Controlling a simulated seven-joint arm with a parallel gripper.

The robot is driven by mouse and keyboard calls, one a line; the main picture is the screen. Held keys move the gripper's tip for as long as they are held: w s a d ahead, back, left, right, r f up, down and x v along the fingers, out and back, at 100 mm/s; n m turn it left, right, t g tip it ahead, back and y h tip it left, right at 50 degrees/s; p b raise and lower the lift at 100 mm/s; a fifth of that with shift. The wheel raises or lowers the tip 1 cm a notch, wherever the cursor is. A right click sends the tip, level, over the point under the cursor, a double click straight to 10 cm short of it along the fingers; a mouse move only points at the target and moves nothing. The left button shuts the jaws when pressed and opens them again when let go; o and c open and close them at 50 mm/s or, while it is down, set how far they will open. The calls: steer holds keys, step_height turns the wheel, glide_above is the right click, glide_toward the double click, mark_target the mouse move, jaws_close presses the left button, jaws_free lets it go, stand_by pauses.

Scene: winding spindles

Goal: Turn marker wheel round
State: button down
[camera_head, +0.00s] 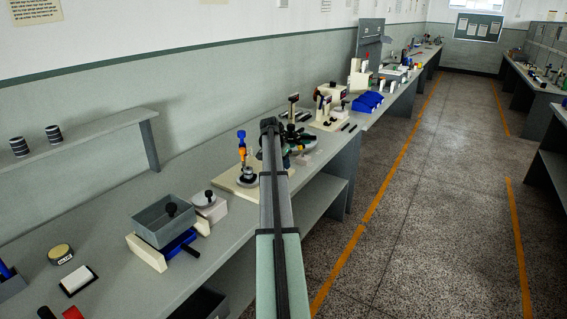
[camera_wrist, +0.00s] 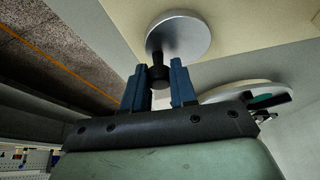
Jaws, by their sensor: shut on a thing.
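In the wrist view a silver wheel (camera_wrist: 184,36) with a black knob (camera_wrist: 159,73) stands out from a cream surface. My gripper (camera_wrist: 159,88) has its two blue fingers on either side of the knob, shut on it. No mark shows on the silver face, so I cannot tell for sure that this is the marker wheel. In the head view my arm covers the gripper and the held knob.
A second pale disc (camera_wrist: 247,91) with a green patch lies close on the right in the wrist view. In the head view a grey box (camera_head: 165,221) and a shelf (camera_head: 80,139) are left of my arm. The aisle floor (camera_head: 440,190) is clear.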

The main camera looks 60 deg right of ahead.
steer(key=m+g, duration=0.1)
steer(key=m, duration=0.1)
steer(key=a+m+y, duration=0.1)
steer(key=m, duration=0.2)
steer(key=shift+w+g, duration=0.1)
steer(key=shift+g, duration=0.3)
steer(key=shift+a+m, duration=0.1)
steer(key=shift+m, duration=0.2)
steer(key=c, duration=0.9)
jaws_free()
steer(key=v, duration=1.3)
steer(key=shift+w+a+r, duration=0.15)
steer(key=shift+r, duration=0.2)
steer(key=shift+f, duration=0.1)
